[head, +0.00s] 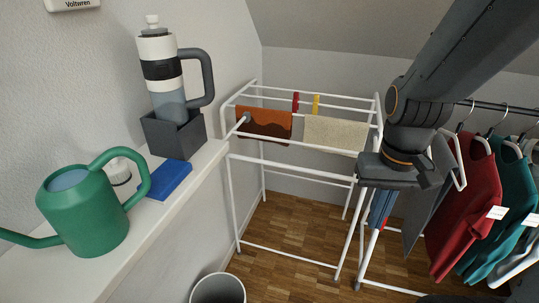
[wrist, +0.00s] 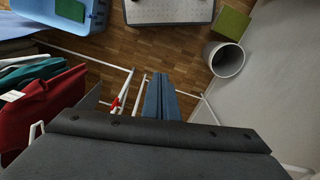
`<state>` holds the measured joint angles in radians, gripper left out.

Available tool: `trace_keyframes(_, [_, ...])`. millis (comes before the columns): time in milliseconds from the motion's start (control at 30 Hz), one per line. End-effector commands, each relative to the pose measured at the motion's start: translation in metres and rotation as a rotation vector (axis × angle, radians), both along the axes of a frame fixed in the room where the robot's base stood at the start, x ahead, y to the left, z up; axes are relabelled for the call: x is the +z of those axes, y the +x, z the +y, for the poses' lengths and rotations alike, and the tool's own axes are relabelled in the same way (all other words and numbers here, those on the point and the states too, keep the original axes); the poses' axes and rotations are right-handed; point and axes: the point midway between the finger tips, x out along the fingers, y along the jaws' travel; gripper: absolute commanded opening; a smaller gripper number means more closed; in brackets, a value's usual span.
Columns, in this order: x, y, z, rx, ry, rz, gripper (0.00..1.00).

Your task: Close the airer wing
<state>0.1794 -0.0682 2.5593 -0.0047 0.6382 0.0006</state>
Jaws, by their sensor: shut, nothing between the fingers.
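The white airer (head: 295,165) stands on the wood floor in the middle of the head view. An orange-brown cloth (head: 263,123) and a beige towel (head: 335,135) hang on its upper rails, with a red and a yellow strip beside them. My gripper (head: 370,172) is shut and empty at the airer's right side, close to its right upright; I cannot tell whether it touches. Blue cloth (head: 381,208) hangs just below it. In the wrist view, white rails (wrist: 129,88) and the blue cloth (wrist: 160,97) show beyond a dark part of my gripper. I cannot tell the wing's exact angle.
Garments, including a red one (head: 468,205), hang close on the right. A white ledge (head: 120,262) at left holds a green watering can (head: 85,212), a bottle in a grey holder (head: 175,130) and a blue item (head: 168,180). A grey bin (head: 218,289) stands on the floor.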

Motion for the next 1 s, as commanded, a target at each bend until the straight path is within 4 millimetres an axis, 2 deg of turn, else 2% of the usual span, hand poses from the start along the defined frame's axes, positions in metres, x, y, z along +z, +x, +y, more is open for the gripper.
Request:
trace_keyframes(33, [0.012,0.001,0.003,0.012,-0.002,-0.012,0.00])
trace_keyframes(200, [0.045,0.013,0.016,0.056,-0.008,-0.071,0.00])
trace_keyframes(567, [0.097,0.044,0.049,0.108,-0.002,-0.143,0.00])
trace_keyframes(700, [0.122,0.071,0.067,0.086,0.013,-0.130,0.00])
trace_keyframes(1000, [0.160,0.134,0.104,-0.073,0.051,0.028,0.00])
